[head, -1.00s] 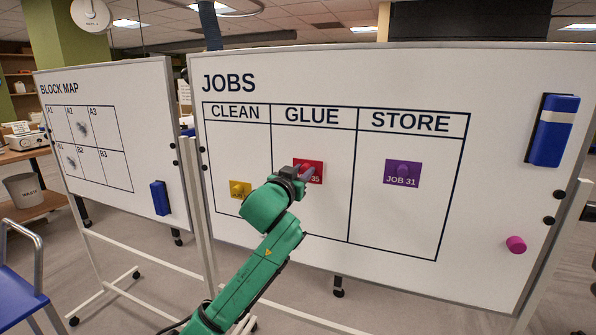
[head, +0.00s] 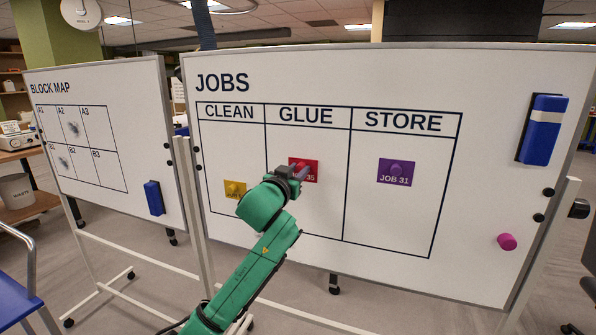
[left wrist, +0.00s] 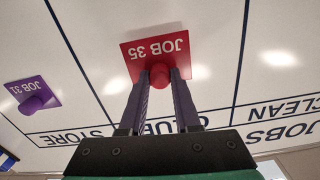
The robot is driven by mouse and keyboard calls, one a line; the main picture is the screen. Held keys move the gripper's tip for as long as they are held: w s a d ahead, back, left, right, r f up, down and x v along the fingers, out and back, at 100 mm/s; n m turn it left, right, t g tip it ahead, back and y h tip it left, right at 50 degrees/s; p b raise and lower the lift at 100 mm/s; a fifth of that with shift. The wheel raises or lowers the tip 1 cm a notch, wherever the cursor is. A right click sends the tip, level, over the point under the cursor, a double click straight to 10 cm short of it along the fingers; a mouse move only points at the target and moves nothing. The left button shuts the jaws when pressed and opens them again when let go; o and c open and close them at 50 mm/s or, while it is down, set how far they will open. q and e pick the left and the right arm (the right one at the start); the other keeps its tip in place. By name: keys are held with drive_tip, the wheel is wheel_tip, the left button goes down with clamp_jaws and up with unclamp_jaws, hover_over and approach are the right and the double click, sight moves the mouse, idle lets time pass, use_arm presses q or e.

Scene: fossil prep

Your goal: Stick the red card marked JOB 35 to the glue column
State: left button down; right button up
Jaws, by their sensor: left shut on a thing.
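The red card marked JOB 35 (head: 312,169) is at the whiteboard (head: 480,180), inside the GLUE column (head: 305,215), in its upper middle part. In the left wrist view the red card (left wrist: 153,50) shows upside down with a round red knob (left wrist: 159,75) on it. My left gripper (head: 303,171) is shut on this knob, with one finger on each side. The card looks flat against or very close to the board; I cannot tell if it touches. My left gripper hides part of the card in the head view. My right gripper is not in view.
A yellow card (head: 234,189) is in the CLEAN column, partly behind my arm. A purple JOB 31 card (head: 395,173) is in the STORE column. A blue eraser (head: 541,129) and a pink magnet (head: 507,242) are at the right. The BLOCK MAP board (head: 100,190) stands left.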

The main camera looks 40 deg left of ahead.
use_arm(q)
drive_tip(key=c, duration=1.3)
unclamp_jaws()
drive_tip(key=shift+c, duration=1.1)
drive_tip(key=shift+p+x, duration=0.35)
drive_tip(key=shift+x, duration=0.4)
drive_tip(key=o, duration=1)
